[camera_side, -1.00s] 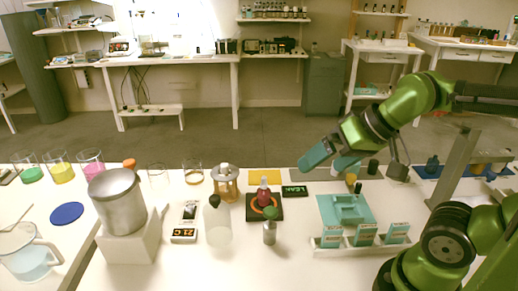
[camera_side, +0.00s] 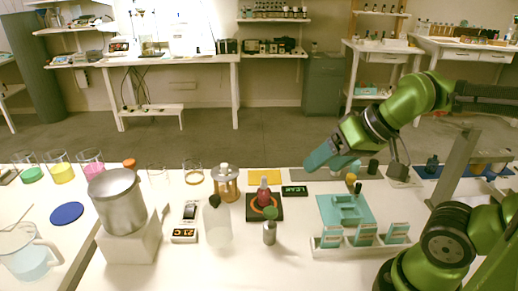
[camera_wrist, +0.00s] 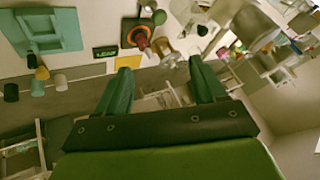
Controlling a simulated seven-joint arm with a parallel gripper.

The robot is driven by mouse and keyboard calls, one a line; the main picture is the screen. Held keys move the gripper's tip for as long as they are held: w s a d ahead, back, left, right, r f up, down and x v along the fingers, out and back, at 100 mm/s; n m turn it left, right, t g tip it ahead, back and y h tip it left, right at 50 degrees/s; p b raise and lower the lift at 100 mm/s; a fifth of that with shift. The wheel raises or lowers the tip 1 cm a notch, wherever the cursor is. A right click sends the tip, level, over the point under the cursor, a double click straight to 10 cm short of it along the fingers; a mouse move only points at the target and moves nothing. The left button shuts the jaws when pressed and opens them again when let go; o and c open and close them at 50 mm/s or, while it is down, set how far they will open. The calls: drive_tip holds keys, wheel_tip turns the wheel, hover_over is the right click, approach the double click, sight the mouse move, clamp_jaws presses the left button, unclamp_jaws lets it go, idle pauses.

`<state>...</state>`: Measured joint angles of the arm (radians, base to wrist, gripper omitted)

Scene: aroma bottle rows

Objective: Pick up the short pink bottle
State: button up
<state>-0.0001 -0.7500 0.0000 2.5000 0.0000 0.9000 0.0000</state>
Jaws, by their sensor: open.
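No short pink bottle can be made out with certainty. A reddish-pink flask (camera_side: 264,193) stands on a black square plate with an orange ring (camera_side: 264,214); it also shows in the wrist view (camera_wrist: 138,36). A group of small bottles stands right of it, with a yellow-capped one (camera_side: 351,179) and a dark one (camera_side: 373,166). The wrist view shows this group at left, including a yellow one (camera_wrist: 42,73) and a dark one (camera_wrist: 10,92). My gripper (camera_side: 327,158) is open and empty above the far part of the table, its fingers (camera_wrist: 160,66) apart.
A teal tray (camera_side: 330,211) and a white rack with teal boxes (camera_side: 364,236) stand at right. A grey-green bottle (camera_side: 270,232), a clear bottle (camera_side: 217,222) and a metal pot (camera_side: 117,202) stand at the front. A LEAF sign (camera_side: 294,190) lies behind.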

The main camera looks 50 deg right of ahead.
drive_tip(key=g+h, duration=0.3)
drive_tip(key=g, duration=0.1)
approach(265, 178)
drive_tip(key=shift+m, duration=0.3)
drive_tip(key=x, duration=0.9)
drive_tip(key=shift+w+d+f, duration=0.1)
drive_tip(key=shift+f, duration=0.3)
drive_tip(key=shift+s+a+x, duration=0.1)
drive_tip(key=shift+x, duration=1.2)
drive_tip(key=shift+s+a+x, duration=0.1)
drive_tip(key=shift+x, duration=1.15)
drive_tip(key=shift+f, duration=0.1)
drive_tip(key=c, duration=1.1)
